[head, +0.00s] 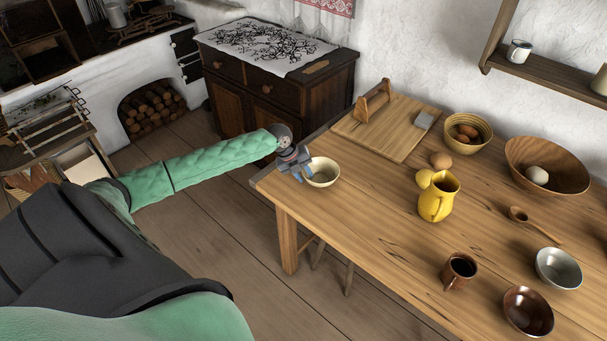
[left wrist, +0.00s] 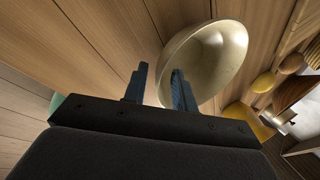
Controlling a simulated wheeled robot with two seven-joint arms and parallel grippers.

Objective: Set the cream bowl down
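The cream bowl (head: 324,173) is upright at the near left corner of the wooden table (head: 375,215) and appears to rest on the top. My left gripper (head: 301,173) is at the bowl's left rim, pointing down. In the left wrist view, the fingers (left wrist: 160,82) are spread, one outside the bowl (left wrist: 212,62) and one over its inside. The bowl's wall passes between them with visible gaps. The bowl's underside is hidden. My right gripper is in neither view.
A yellow jug (head: 438,197), a cutting board (head: 385,128), an egg basket (head: 468,133) and a wooden bowl (head: 547,165) stand farther in. A brown mug (head: 459,271) and two small bowls are at the lower right. The table's edge is close beside the cream bowl.

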